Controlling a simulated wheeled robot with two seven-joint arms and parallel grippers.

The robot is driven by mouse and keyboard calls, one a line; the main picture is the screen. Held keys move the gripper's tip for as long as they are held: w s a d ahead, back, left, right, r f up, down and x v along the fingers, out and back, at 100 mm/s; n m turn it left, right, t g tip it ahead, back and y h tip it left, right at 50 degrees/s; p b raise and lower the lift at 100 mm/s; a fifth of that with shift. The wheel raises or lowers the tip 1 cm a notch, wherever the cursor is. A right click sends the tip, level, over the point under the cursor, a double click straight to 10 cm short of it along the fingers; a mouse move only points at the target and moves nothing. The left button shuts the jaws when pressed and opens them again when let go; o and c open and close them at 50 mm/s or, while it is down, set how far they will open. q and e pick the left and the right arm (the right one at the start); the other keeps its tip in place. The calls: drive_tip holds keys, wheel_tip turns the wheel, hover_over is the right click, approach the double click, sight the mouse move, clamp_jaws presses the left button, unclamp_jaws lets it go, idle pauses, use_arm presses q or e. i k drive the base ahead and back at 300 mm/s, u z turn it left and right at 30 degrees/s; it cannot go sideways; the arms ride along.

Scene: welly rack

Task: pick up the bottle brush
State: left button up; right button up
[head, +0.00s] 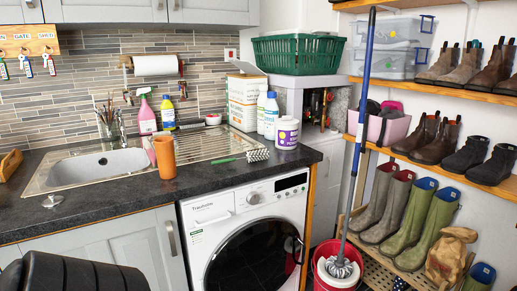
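The bottle brush (257,155) lies on the dark worktop near its front edge, right of the steel sink and above the washing machine. Its white bristled head points right, and its thin green handle (226,160) points left towards the drainer. A white tub with a purple label (287,133) stands just behind and right of the bristles. Neither my left nor my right gripper is in view.
An orange-brown cup (165,157) stands left of the brush. Bottles and a carton (244,101) stand behind it. A blue-handled mop (363,130) stands upright in a red bucket (338,272) to the right. Boot shelves (440,87) line the right wall.

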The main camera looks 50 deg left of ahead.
sight(260, 154)
drive_tip(key=u, duration=1.05)
drive_tip(key=i, duration=1.5)
drive_tip(key=u, duration=1.4)
